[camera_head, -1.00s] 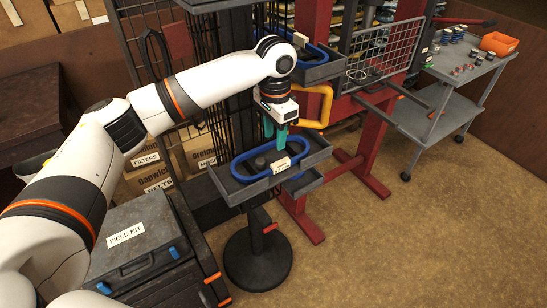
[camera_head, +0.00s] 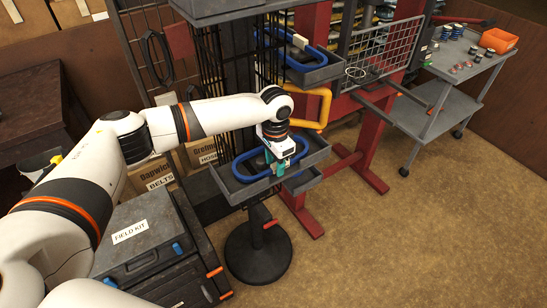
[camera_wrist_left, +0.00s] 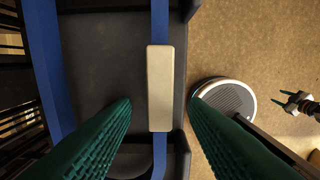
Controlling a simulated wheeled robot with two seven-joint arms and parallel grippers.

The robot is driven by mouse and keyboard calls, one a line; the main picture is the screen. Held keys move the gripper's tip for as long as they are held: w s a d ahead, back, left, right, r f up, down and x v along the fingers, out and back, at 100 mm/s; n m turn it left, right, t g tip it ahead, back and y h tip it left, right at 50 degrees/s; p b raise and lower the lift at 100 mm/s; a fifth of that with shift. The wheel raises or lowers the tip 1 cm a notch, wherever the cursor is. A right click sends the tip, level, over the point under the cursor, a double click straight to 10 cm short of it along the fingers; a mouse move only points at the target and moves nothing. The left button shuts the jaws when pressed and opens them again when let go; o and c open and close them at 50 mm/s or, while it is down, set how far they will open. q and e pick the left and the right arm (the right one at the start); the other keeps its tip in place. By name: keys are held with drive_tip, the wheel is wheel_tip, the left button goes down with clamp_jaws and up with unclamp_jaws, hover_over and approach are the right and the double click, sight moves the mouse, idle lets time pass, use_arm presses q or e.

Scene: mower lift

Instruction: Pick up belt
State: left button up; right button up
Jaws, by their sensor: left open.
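A blue belt (camera_head: 248,179) lies as a long loop in a dark tray (camera_head: 237,195) on a post stand. It also shows in the left wrist view (camera_wrist_left: 158,22), with a cream block (camera_wrist_left: 160,88) on its right-hand run. My left gripper (camera_head: 281,166) is down at the tray. In the left wrist view my left gripper (camera_wrist_left: 160,118) is open, with one teal finger on each side of the belt run and block and visible gaps to the block. At the right of that view, a small pale gripper with greenish tips (camera_wrist_left: 297,103) appears to be my right one; its opening is unclear.
Another blue belt (camera_head: 294,41) lies in an upper tray (camera_head: 308,74). A yellow handle (camera_head: 323,108) and red frame (camera_head: 367,130) stand right of the stand. The field kit case (camera_head: 137,242) sits lower left. A grey cart (camera_head: 455,75) is far right; floor between is open.

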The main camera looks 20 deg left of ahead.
use_arm(q)
clamp_jaws()
